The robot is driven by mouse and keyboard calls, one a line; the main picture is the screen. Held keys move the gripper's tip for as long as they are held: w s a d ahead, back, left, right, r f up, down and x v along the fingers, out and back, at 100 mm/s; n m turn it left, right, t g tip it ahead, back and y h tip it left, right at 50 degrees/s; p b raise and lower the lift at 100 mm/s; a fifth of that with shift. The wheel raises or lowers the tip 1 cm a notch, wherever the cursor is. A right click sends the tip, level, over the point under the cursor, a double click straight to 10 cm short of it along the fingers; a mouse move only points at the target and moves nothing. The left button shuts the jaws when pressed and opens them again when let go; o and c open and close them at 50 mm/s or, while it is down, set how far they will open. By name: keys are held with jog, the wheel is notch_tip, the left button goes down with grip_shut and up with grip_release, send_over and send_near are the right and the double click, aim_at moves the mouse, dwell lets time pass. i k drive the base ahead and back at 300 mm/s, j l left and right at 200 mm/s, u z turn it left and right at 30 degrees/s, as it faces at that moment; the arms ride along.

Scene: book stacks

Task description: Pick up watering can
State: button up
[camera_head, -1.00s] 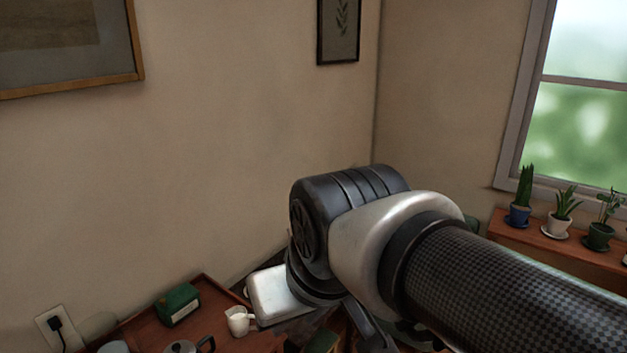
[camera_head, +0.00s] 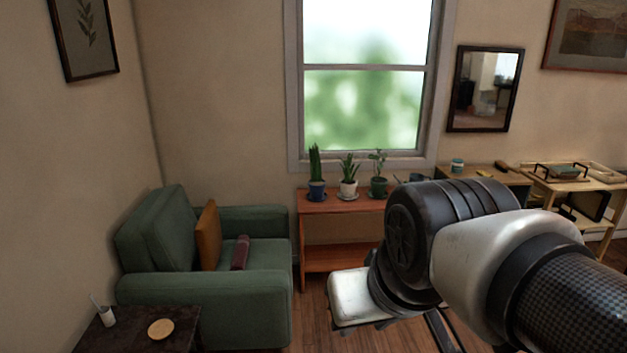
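I can make out no watering can in this view; my arm hides part of the room at the lower right. My arm reaches in from the right edge, with a dark ribbed joint and a white block at its end. Dark bars show below the arm near the bottom edge, but I cannot make out fingertips or whether my gripper is open or shut.
A wooden shelf (camera_head: 317,207) under the window holds several potted plants (camera_head: 348,176). A green armchair (camera_head: 200,297) stands left, behind a dark side table (camera_head: 138,334). A low cabinet (camera_head: 440,178) and a pale table (camera_head: 600,184) stand right. Some wooden floor (camera_head: 312,316) is clear.

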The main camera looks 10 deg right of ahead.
aim_at(412, 183)
jog(key=i+l+z, duration=0.7)
jog(key=i+l, duration=0.2)
jog(key=i, duration=0.2)
jog(key=i+l, duration=0.2)
jog(key=i, duration=0.2)
jog(key=i+l, duration=0.25)
jog(key=i, duration=0.15)
